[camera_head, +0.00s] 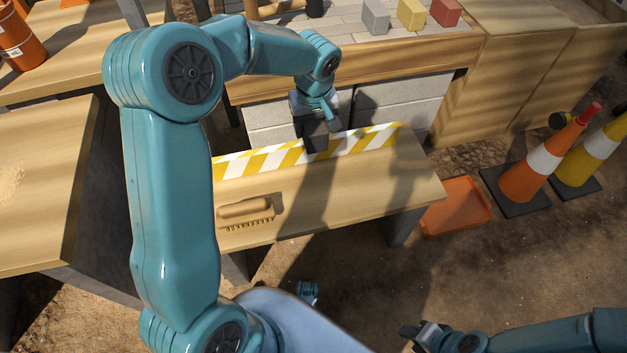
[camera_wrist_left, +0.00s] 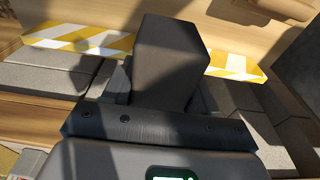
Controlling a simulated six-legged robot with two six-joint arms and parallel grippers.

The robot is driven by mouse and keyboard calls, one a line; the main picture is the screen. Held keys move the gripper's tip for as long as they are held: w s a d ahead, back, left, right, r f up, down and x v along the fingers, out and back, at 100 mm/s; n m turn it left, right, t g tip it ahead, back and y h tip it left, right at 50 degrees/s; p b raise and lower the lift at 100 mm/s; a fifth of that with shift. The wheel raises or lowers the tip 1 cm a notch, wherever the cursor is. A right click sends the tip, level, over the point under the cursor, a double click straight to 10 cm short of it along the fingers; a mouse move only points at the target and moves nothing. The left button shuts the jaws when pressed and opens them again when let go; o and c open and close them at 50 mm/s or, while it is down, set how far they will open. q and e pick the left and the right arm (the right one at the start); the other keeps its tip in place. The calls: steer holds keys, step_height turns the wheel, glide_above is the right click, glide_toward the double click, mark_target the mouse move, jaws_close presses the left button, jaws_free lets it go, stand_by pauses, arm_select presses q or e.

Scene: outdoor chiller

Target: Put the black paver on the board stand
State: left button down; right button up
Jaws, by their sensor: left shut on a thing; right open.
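The black paver (camera_head: 317,142) is held in my left gripper (camera_head: 318,118), in front of the striped edge of the low wooden board stand (camera_head: 350,190). In the left wrist view the black paver (camera_wrist_left: 168,65) points away from the jaws, with the striped edge showing on both sides of it. I cannot tell whether it touches the board stand. My right gripper (camera_head: 418,335) is open and empty, low at the bottom of the head view.
A wooden brush (camera_head: 246,210) lies on the board's left part. Grey (camera_head: 376,16), yellow (camera_head: 411,13) and red (camera_head: 446,12) pavers stand on the paved bench behind. An orange tray (camera_head: 456,207) and cones (camera_head: 540,170) are on the ground at right. The board's right part is clear.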

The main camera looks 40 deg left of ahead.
arm_select(q)
steer(key=b, duration=0.4)
glide_above(313, 177)
steer(key=f, duration=1.3)
steer(key=shift+s+d, duration=0.15)
steer(key=shift+s, duration=0.05)
steer(key=shift+f+b, duration=0.65)
steer(key=shift+f, duration=2.1)
steer(key=shift+r, duration=0.1)
steer(key=c, duration=0.7)
jaws_free()
steer(key=shift+f, duration=0.25)
steer(key=shift+c, duration=0.2)
steer(key=o, duration=0.4)
steer(key=shift+r, duration=0.1)
